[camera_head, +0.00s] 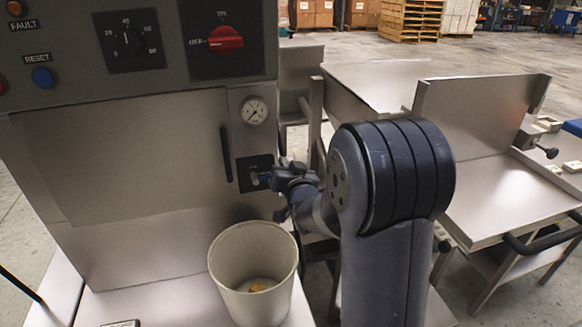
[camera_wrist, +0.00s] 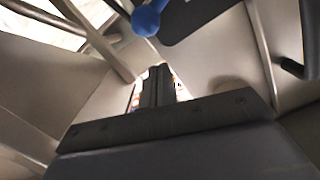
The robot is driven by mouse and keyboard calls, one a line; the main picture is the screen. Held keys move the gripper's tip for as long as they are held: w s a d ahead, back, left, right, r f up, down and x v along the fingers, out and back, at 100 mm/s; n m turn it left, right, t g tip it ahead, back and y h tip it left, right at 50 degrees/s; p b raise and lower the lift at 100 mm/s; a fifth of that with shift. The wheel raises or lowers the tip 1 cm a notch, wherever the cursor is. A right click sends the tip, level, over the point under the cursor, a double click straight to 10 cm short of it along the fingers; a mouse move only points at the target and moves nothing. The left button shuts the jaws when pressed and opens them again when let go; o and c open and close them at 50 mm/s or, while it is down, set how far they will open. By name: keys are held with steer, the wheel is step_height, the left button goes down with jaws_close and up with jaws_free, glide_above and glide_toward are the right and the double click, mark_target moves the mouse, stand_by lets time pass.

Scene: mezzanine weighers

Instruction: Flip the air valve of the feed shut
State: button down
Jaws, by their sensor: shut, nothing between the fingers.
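The air valve (camera_head: 257,181) sits on a small dark plate low on the narrow right strip of the machine front, below a round gauge. In the wrist view its lever shows as a blue knob (camera_wrist: 147,19) near the top, beside the dark plate (camera_wrist: 195,14). My gripper (camera_head: 275,177) is right at the valve from the right side and partly hides it. In the wrist view my gripper's fingers (camera_wrist: 157,83) are together and empty, below the knob in the picture. I cannot tell whether they touch the lever.
A pressure gauge (camera_head: 253,110) is above the valve, and a dark vertical handle (camera_head: 226,153) is left of it. A red rotary switch (camera_head: 226,40) is on the upper panel. A pale bucket (camera_head: 253,239) stands below. Steel tables (camera_head: 487,195) stand at the right.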

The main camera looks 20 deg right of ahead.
steer(key=shift+w+a+f, duration=0.1)
steer(key=shift+a+f, duration=0.15)
steer(key=shift+f, duration=0.35)
steer(key=shift+w+a+f, duration=0.1)
steer(key=shift+a+f, duration=0.1)
steer(key=shift+f, duration=0.4)
steer(key=f+b, duration=0.1)
steer(key=b, duration=0.2)
steer(key=d+f+m+b, duration=0.1)
steer(key=b, duration=0.2)
steer(key=shift+f, duration=0.15)
